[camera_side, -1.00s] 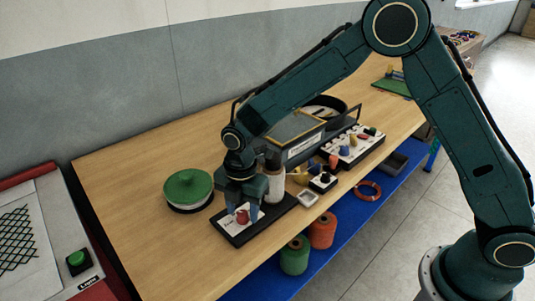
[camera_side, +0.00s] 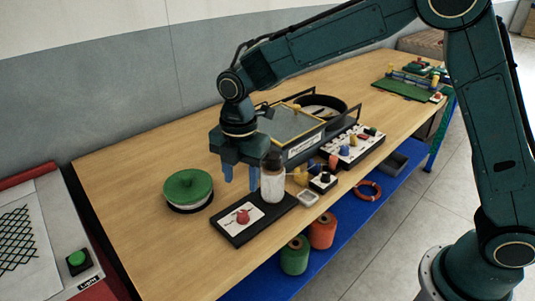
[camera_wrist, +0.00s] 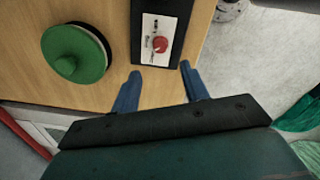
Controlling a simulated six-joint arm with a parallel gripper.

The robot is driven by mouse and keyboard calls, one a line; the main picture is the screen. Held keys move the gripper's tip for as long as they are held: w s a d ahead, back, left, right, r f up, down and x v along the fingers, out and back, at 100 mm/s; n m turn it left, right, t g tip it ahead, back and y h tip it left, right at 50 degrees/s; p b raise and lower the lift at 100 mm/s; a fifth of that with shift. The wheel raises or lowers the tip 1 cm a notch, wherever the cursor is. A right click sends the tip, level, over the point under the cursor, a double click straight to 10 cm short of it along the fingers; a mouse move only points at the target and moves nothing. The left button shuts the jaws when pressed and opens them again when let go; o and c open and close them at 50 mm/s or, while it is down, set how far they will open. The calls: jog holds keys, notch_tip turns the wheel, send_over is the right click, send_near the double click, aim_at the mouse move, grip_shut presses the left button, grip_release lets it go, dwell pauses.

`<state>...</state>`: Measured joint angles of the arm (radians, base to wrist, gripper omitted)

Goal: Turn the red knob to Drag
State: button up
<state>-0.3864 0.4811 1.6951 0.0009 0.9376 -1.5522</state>
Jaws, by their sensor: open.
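The red knob (camera_side: 243,216) sits on a white label plate (camera_side: 256,219) on a black base (camera_side: 226,231) near the table's front edge. In the wrist view the red knob (camera_wrist: 159,44) shows beyond my fingertips, on the same plate; its lettering is too small to read. My gripper (camera_side: 240,184) is open and empty, raised behind the black base and clear of the knob. Its two blue fingers also show in the wrist view (camera_wrist: 160,72), spread apart. Which position the knob points to cannot be made out.
A green-lidded round container (camera_side: 188,190) stands left of the base. A white bottle with a dark cap (camera_side: 272,185) stands close to my gripper's right. Behind are a gold-edged box (camera_side: 300,125) and a black pan (camera_side: 338,108). Table at the far left is clear.

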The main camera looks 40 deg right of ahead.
aim_at(243, 212)
jog(key=shift+r, duration=1.9)
jog(key=shift+m, duration=1.8)
jog(key=shift+f, duration=0.2)
notch_tip(243, 212, down, 14)
jog(key=shift+w+r, duration=0.1)
jog(key=shift+r, duration=0.15)
grip_shut()
